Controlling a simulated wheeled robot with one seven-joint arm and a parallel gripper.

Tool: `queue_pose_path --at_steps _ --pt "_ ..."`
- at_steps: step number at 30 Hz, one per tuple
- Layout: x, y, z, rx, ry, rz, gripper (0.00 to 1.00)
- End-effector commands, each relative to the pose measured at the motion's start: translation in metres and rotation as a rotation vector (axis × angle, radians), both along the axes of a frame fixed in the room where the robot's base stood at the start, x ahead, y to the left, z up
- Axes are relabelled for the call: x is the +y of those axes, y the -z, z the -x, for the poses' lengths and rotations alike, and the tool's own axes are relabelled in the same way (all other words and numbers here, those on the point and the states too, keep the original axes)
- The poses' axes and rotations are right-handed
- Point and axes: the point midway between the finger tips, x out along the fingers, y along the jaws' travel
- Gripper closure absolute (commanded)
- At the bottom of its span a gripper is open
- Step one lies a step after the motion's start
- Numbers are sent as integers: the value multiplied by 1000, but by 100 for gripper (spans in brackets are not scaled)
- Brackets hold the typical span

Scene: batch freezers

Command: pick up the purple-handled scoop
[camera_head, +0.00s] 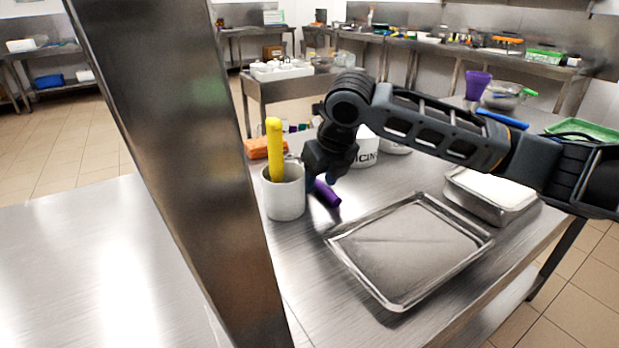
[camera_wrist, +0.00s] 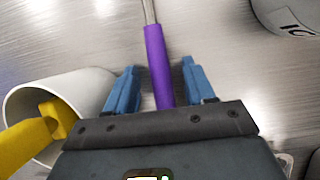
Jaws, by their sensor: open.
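The purple-handled scoop (camera_wrist: 159,66) lies on the steel table. In the wrist view its purple handle runs between the two blue fingers of my gripper (camera_wrist: 154,90), with a gap on each side. Its metal shaft leads off the top edge, so the scoop's head is out of that view. In the head view the purple handle (camera_head: 327,193) shows just below my gripper (camera_head: 316,180), beside the white cup. My gripper is open, its fingers apart and not touching the handle. The fingers are mostly hidden behind the wrist in the head view.
A white cup (camera_head: 285,201) with a yellow-handled tool (camera_head: 274,150) stands close on the left of my gripper. A metal tray (camera_head: 410,245) lies at the front right. A lettered white tub (camera_head: 365,150) stands behind. A steel post (camera_head: 185,150) crosses the head view.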

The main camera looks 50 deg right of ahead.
Motion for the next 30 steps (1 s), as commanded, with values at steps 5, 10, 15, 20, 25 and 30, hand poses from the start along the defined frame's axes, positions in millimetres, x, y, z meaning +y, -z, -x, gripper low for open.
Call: queue_pose_path --at_steps 5,10,15,20,25,30 --pt "0 1 0 0 0 0 53" --pt "0 1 0 0 0 0 69" --pt "0 1 0 0 0 0 85" --pt "0 1 0 0 0 -1 100" --pt "0 1 0 0 0 -1 100" --pt "0 -1 0 0 0 -1 100"
